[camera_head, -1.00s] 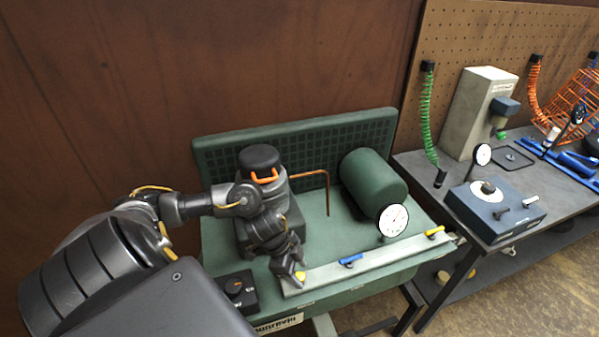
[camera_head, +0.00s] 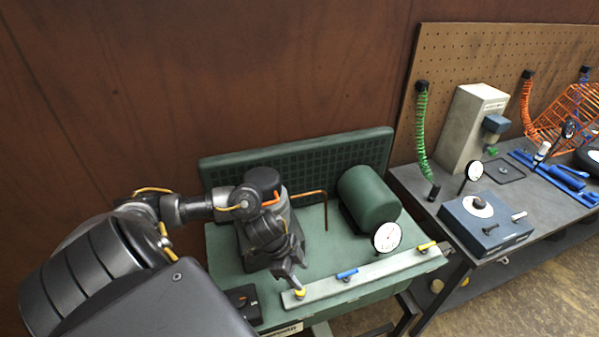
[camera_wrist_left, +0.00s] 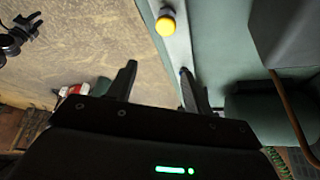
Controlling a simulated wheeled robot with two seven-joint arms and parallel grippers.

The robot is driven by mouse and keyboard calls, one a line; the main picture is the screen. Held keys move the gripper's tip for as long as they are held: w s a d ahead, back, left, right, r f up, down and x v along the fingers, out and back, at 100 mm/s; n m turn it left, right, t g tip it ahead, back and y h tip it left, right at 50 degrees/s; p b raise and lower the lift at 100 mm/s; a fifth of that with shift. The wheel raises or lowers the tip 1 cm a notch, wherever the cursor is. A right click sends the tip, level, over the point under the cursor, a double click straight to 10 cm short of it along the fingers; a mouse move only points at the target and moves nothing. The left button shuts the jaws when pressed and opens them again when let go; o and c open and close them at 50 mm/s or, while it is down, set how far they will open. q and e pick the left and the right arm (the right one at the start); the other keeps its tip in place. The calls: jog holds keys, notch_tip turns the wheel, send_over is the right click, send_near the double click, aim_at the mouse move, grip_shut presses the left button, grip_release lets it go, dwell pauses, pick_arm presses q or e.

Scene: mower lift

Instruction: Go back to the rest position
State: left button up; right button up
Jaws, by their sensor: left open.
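My left gripper (camera_head: 290,284) is open, above the left end of the pale rail along the green bench's front edge. It shows open and empty in the left wrist view (camera_wrist_left: 158,84), fingers apart. A yellow knob (camera_head: 299,293) sits on the rail close to the fingertips; in the left wrist view the yellow knob (camera_wrist_left: 166,22) lies beyond the fingers, apart from them. My left arm reaches in from the left and hides part of a dark-capped grey unit (camera_head: 262,180). My right gripper is not in view.
The green bench (camera_head: 222,240) carries a green cylinder (camera_head: 368,195), a white dial (camera_head: 387,237), a bent copper pipe (camera_head: 325,205) and blue (camera_head: 346,274) and yellow (camera_head: 426,246) levers. A grey workbench (camera_head: 420,188) with tools stands at right. Brown wall (camera_head: 200,80) stands behind.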

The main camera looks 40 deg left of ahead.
pick_arm(q)
jog(key=shift+d, duration=0.1)
dwell(0.5)
jog(key=d+r+n+t, duration=0.1)
jog(key=d+n+t, duration=0.3)
jog(key=d, duration=0.8)
jog(key=s+a+f+n+g+y, duration=0.1)
jog(key=s+a+n+g+y, duration=0.15)
jog(key=s, duration=0.45)
jog(key=s+a+f+n+g+y, duration=0.1)
jog(key=s+n+y, duration=0.15)
jog(key=s, duration=0.45)
notch_tip(320, 180, down, 33)
jog(key=s+g+b, duration=0.1)
jog(key=s+b, duration=0.1)
jog(key=b, duration=0.6)
jog(key=s+a+f+b, duration=0.1)
jog(key=s+f+b, duration=0.2)
jog(key=s+f, duration=0.5)
jog(key=s+a+f+g+b, duration=0.1)
jog(key=s+f, duration=0.6)
jog(key=f, duration=0.7)
jog(key=shift+s+a+h+b, duration=0.3)
jog(key=shift+s+a+b, duration=0.15)
jog(key=shift+b, duration=0.75)
